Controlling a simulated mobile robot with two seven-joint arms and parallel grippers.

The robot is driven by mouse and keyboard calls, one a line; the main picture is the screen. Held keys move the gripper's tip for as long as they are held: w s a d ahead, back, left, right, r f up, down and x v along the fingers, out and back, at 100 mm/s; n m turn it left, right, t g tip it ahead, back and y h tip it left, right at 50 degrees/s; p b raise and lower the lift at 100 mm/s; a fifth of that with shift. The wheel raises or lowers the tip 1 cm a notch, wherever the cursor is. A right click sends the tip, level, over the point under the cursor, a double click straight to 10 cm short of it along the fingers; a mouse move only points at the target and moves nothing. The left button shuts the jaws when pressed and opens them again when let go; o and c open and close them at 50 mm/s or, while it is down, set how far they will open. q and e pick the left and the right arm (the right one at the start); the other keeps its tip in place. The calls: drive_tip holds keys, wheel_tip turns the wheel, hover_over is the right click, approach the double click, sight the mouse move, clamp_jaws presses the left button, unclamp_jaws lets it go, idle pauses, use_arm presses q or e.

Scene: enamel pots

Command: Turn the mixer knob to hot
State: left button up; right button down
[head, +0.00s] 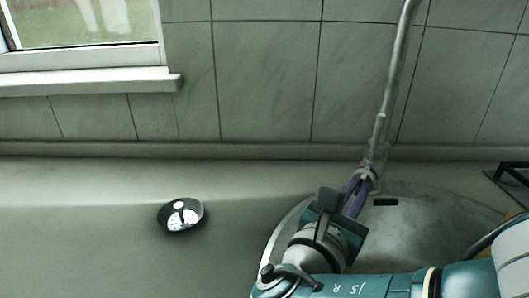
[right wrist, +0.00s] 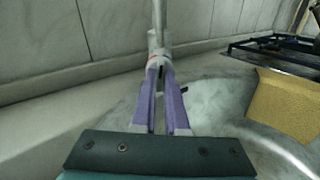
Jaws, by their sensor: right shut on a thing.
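The mixer (head: 393,90) has a tall, thin grey pipe that rises behind the sink against the tiled wall. At its foot is a small grey body with a reddish mark, which I take to be the knob (right wrist: 159,50). My right gripper (head: 364,176) reaches up to this foot from below. In the right wrist view its two purple fingers (right wrist: 159,64) converge on the knob and are shut on it. The fingertips partly hide the knob, and its turn angle cannot be told. My left gripper is not in view.
A round metal sink (head: 430,225) lies under my right arm. A black dish with a white, spotted thing (head: 181,215) sits on the counter at left. A yellow sponge-like block (right wrist: 287,105) and a dark rack (right wrist: 275,48) are at right. The counter's middle is clear.

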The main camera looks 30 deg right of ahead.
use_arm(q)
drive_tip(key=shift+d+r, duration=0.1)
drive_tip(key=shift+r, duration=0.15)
use_arm(e)
drive_tip(key=n, duration=0.4)
drive_tip(key=shift+n, duration=0.3)
drive_tip(key=shift+w+n, duration=0.1)
drive_tip(key=shift+n, duration=2.1)
drive_tip(key=c, duration=0.9)
unclamp_jaws()
drive_tip(key=shift+c, duration=0.2)
drive_tip(key=shift+a, duration=0.1)
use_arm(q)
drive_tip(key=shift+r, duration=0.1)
use_arm(e)
drive_tip(key=v, duration=1)
